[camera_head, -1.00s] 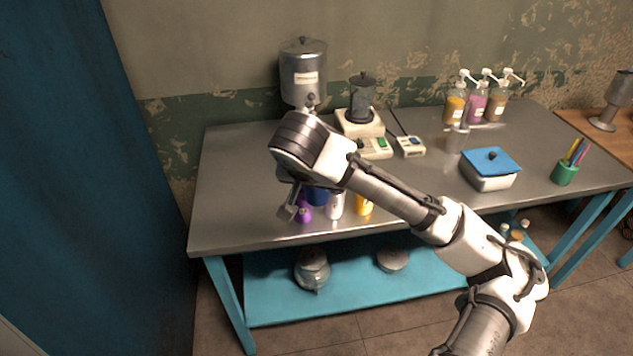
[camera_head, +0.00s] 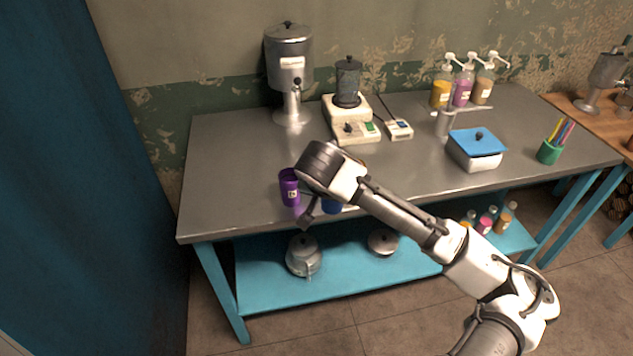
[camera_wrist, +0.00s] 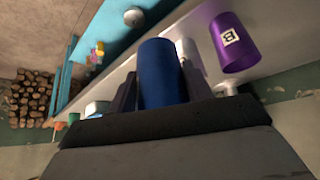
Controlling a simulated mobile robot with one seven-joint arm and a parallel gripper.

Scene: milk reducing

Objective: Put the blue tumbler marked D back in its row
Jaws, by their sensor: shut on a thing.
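The blue tumbler (camera_head: 331,206) shows only in part in the head view, below my wrist near the table's front edge. In the wrist view the blue tumbler (camera_wrist: 163,75) stands between the two fingers of my gripper (camera_wrist: 160,82), which is shut on it. No letter shows on its visible side. A purple tumbler marked B (camera_head: 289,187) stands on the table to the left of my gripper; it also shows in the wrist view (camera_wrist: 235,42). A white tumbler (camera_wrist: 188,52) is partly hidden behind the blue one in the wrist view. I cannot tell whether the blue tumbler touches the table.
A steel dispenser (camera_head: 290,75) and a blender (camera_head: 348,105) stand at the back of the table (camera_head: 235,165). A blue-lidded box (camera_head: 475,150) and green pen cup (camera_head: 549,151) stand to the right. The table left of the purple tumbler is clear. Pots sit on the lower shelf (camera_head: 265,285).

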